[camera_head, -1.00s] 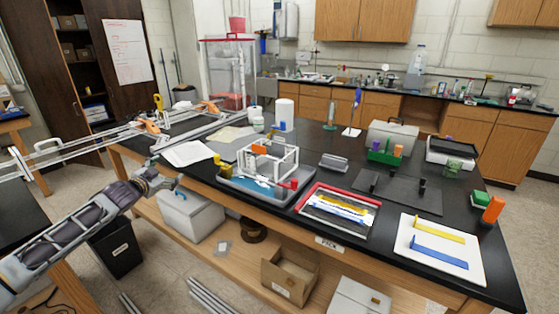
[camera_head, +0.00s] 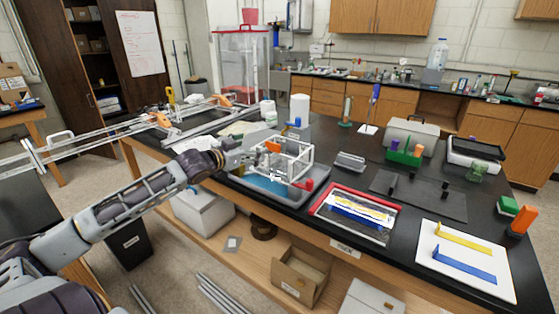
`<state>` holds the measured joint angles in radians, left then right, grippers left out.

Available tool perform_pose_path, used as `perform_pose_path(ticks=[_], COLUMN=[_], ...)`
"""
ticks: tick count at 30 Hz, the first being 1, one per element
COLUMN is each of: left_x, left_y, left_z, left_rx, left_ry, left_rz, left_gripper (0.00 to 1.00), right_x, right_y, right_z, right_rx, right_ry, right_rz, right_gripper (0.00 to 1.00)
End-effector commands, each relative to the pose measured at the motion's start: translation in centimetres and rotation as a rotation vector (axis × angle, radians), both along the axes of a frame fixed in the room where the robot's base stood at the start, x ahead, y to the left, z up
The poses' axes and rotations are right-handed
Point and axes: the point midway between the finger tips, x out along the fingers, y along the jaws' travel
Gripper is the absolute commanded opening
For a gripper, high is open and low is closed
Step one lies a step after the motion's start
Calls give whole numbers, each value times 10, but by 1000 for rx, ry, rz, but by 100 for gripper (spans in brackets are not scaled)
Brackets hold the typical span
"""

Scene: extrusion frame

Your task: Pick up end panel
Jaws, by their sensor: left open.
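A small white extrusion frame (camera_head: 290,165) with an orange part in it stands in a grey tray (camera_head: 313,186) on the black bench. A blue piece (camera_head: 268,184) lies flat in the tray by the frame's base, and a red part (camera_head: 306,186) is at its right corner. I cannot tell for sure which piece is the end panel. My left gripper (camera_head: 252,153) is open at the left side of the frame, over the tray's back left; its fingertips are small and hard to make out. Whether it touches the frame cannot be told. My right gripper is not in view.
A white board (camera_head: 432,265) holds a yellow and a blue bracket. A dark mat (camera_head: 447,202), a grey block (camera_head: 350,162) and a green bin (camera_head: 401,158) stand farther back.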

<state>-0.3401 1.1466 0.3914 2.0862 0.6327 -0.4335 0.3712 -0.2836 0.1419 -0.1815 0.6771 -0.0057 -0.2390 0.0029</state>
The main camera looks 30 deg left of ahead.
Motion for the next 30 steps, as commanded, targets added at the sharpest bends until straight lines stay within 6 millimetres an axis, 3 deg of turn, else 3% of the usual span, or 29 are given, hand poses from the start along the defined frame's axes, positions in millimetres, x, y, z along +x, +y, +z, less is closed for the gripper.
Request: perform_pose_path(ticks=[8, 18, 30], left_x=[-2, -2, -2], left_y=[-2, 0, 0], left_z=[-6, -10, -10], left_rx=[-105, -203, -210], left_ry=[40, 65, 66], left_rz=[15, 43, 45], left_gripper=[88, 88, 88], right_x=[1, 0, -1], right_y=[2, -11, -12], right_z=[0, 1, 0], right_rx=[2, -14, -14], right_ry=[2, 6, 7], right_rz=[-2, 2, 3], right_gripper=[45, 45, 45])
